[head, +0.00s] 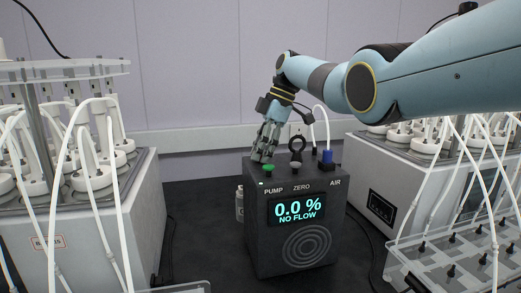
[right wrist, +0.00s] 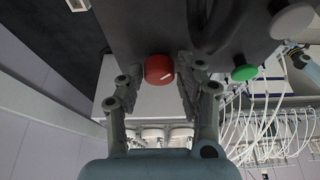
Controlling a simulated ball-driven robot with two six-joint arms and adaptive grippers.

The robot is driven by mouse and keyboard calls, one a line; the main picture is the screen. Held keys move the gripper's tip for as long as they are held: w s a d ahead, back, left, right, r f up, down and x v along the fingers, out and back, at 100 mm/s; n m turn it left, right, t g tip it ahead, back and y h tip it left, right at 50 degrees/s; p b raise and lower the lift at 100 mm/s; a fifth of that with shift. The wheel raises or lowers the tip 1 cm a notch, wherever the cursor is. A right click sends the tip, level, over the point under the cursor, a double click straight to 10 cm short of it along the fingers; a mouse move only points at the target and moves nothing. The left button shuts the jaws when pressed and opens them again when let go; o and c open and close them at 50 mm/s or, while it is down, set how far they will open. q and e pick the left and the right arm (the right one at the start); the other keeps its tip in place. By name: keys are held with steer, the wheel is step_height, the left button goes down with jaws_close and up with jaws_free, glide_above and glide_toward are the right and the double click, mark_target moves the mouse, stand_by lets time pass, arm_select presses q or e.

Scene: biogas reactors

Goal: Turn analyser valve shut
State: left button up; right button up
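The analyser (head: 290,238) is a dark box on the black bench, with a lit display reading "0.0 %" and "NO FLOW". A green button (head: 268,169) is on its top at the left, above the PUMP label. My right gripper (head: 264,152) points down at the analyser's back left corner. In the right wrist view a round red knob with a white mark (right wrist: 159,69) lies between the fingertips of the right gripper (right wrist: 160,78). The fingers look apart, one on each side of it; contact is unclear. The head view hides this knob behind the fingers. My left gripper is out of view.
A black ring-topped fitting (head: 297,150) and a blue fitting (head: 327,157) with a white tube stand on the analyser. A small bottle (head: 240,203) stands at its left. Reactor units with white tubes flank it (head: 100,205) (head: 385,185).

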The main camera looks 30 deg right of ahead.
steer(key=shift+o, duration=1.2)
steer(key=shift+d+r, duration=0.1)
steer(key=shift+r, duration=0.1)
steer(key=v, duration=1.1)
steer(key=shift+r, duration=0.25)
steer(key=shift+d, duration=0.1)
